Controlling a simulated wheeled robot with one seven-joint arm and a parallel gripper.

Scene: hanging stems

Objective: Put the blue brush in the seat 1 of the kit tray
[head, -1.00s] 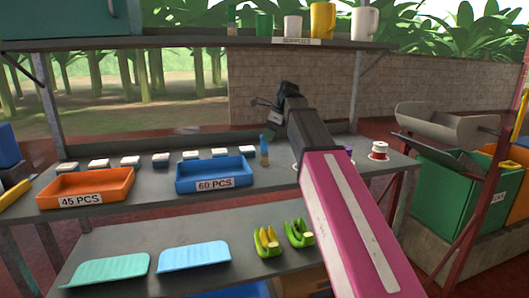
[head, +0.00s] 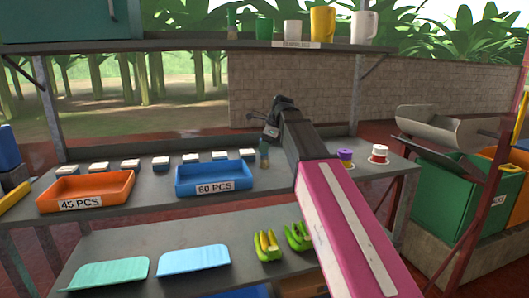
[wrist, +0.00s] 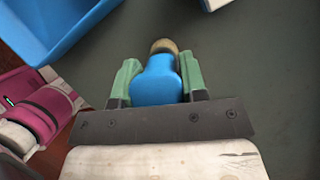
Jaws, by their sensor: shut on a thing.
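The blue brush (wrist: 157,88) is between my gripper's green fingers in the wrist view, with a tan round end past the fingertips. My gripper (wrist: 159,72) is shut on it. In the head view, the brush's lower part (head: 264,158) shows below my gripper (head: 266,139), right of the blue tray, upright at or just above the shelf; I cannot tell whether it touches. A blue tray (head: 216,194) marked 60 PCS and an orange tray (head: 85,203) marked 45 PCS stand on the shelf. No kit tray or seat 1 is readable by label.
Several small white-topped blocks (head: 131,165) line the shelf behind the trays. A purple spool (head: 345,155) and a red-white spool (head: 379,152) stand right of my arm. Mugs (head: 364,25) are on the upper shelf. Below are two shallow trays (head: 194,260) and banana bunches (head: 268,245).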

